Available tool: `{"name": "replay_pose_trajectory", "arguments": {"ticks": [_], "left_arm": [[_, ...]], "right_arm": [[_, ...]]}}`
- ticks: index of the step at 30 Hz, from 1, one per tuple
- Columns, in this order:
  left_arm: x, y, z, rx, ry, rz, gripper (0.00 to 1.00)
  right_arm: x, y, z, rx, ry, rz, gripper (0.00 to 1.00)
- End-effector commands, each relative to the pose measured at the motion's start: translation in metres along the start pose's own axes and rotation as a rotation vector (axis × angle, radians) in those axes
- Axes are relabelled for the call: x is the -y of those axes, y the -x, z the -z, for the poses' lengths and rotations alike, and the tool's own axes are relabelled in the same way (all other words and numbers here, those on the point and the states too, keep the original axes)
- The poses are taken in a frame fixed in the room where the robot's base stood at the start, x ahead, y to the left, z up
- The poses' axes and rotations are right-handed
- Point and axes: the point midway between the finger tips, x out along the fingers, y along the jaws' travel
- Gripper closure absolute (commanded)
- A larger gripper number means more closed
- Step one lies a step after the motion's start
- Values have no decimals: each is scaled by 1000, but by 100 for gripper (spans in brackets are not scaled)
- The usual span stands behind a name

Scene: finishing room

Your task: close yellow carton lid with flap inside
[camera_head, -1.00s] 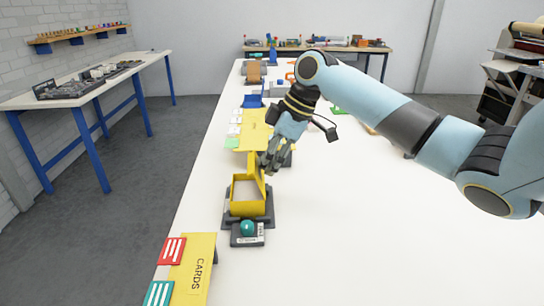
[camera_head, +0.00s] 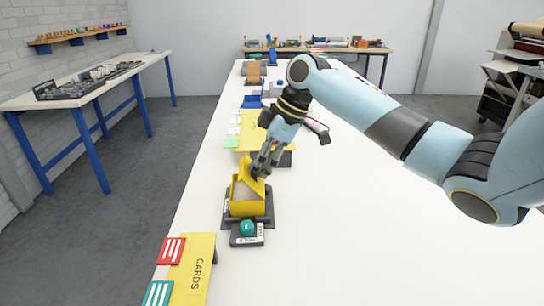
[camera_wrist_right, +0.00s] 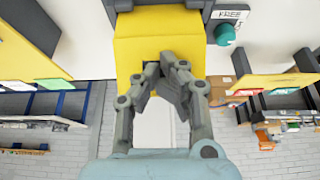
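The yellow carton (camera_head: 247,208) stands in a dark holder on the white table, its top partly open. Its yellow lid (camera_head: 252,184) is tilted up over the far side of the carton. My right gripper (camera_head: 262,172) is at the lid's far right side, pointing down. In the right wrist view a yellow panel of the carton (camera_wrist_right: 158,38) is just ahead of the fingers (camera_wrist_right: 162,72). The fingertips are together, with no object visible between them. The flap cannot be made out clearly. My left gripper is out of view.
A dark block with a teal dome (camera_head: 247,227) stands in front of the carton. The table to the right is clear.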

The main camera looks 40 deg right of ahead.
Motion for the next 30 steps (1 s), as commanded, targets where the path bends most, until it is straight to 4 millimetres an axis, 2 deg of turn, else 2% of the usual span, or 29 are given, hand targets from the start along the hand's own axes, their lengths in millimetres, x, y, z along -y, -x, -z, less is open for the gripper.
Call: {"name": "replay_pose_trajectory", "arguments": {"ticks": [8,19,30], "left_arm": [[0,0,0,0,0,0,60],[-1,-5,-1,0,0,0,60],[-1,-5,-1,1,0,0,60]], "right_arm": [[0,-1,0,0,0,0,100],[0,-15,6,-1,0,0,100],[0,-15,6,0,0,0,100]]}}
